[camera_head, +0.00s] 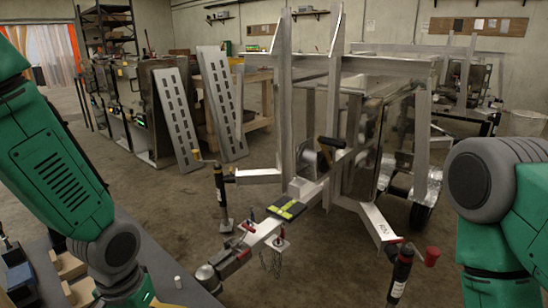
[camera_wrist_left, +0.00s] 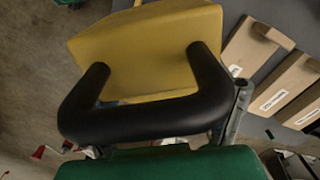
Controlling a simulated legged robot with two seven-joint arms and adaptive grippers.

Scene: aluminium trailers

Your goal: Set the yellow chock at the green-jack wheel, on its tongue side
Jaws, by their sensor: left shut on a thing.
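A yellow chock (camera_wrist_left: 150,45) fills the upper middle of the left wrist view, above the floor and bench. My left gripper (camera_wrist_left: 148,85) is shut on it. A thick black U-shaped part lies against its lower side; I cannot tell whether it is handle or finger. A small yellow edge (camera_head: 168,305) shows at the bottom of the head view, below my left arm. A trailer wheel (camera_head: 421,214) stands at the right under a fender. The tongue (camera_head: 318,190) points toward me, lower left. No jack looks clearly green. My right gripper is out of view.
A black jack (camera_head: 221,190) stands left of the tongue; another with a red knob (camera_head: 402,272) stands at lower right. A grey bench (camera_head: 165,265) with wooden blocks (camera_head: 68,265) is at lower left. Ramps (camera_head: 178,115) lean behind.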

